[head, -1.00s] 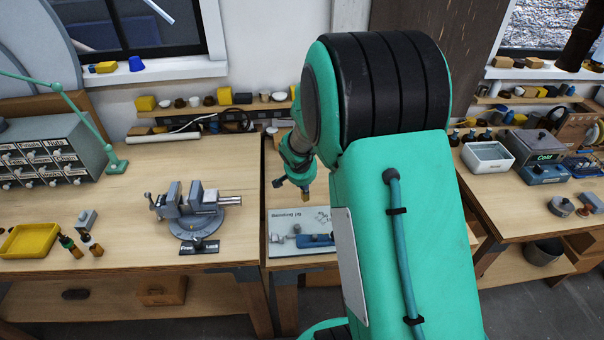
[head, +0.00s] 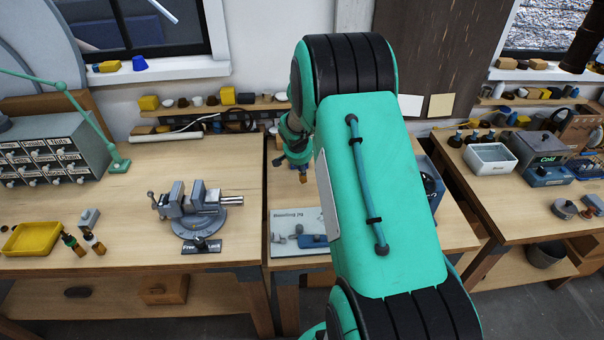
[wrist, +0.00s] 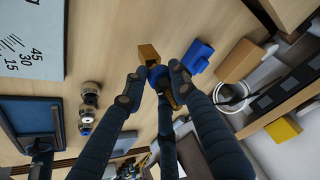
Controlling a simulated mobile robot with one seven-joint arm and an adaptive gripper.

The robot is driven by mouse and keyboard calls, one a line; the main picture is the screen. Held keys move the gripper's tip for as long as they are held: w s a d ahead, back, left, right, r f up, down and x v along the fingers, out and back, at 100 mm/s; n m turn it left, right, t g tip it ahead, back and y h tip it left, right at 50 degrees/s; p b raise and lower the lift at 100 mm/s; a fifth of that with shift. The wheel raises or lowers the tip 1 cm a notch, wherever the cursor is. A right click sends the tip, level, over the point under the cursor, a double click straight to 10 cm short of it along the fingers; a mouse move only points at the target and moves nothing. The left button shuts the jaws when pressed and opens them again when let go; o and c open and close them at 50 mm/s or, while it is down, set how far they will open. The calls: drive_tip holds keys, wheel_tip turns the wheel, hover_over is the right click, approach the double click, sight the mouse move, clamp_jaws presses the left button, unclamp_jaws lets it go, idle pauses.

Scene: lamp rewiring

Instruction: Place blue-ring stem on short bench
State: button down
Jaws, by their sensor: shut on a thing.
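My gripper (head: 302,172) is over the narrow middle bench (head: 285,195), near its back, mostly behind my own arm in the head view. In the wrist view my gripper (wrist: 158,82) has its fingers closed around a small stem (wrist: 148,54). Its visible end is brass-coloured, with dark blue beside it between the fingertips; this fits the blue-ring stem, but the fingers hide much of it. Whether the stem touches the bench surface I cannot tell.
A printed mat (head: 284,222) with parts lies at the middle bench's front. A blue block (wrist: 193,57) and several round metal parts (wrist: 90,88) lie near my gripper. A vise (head: 195,208) stands on the left bench. A back shelf (head: 215,108) holds small items.

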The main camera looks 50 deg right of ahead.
idle(0.3)
drive_tip(key=shift+f, duration=1.65)
drive_tip(key=shift+f+b, duration=0.15)
drive_tip(key=shift+b, duration=0.3)
drive_tip(key=c, duration=1.4)
unclamp_jaws()
drive_tip(key=shift+r, duration=0.4)
drive_tip(key=p+v, duration=0.1)
drive_tip(key=v, duration=1)
drive_tip(key=shift+a+r, duration=0.15)
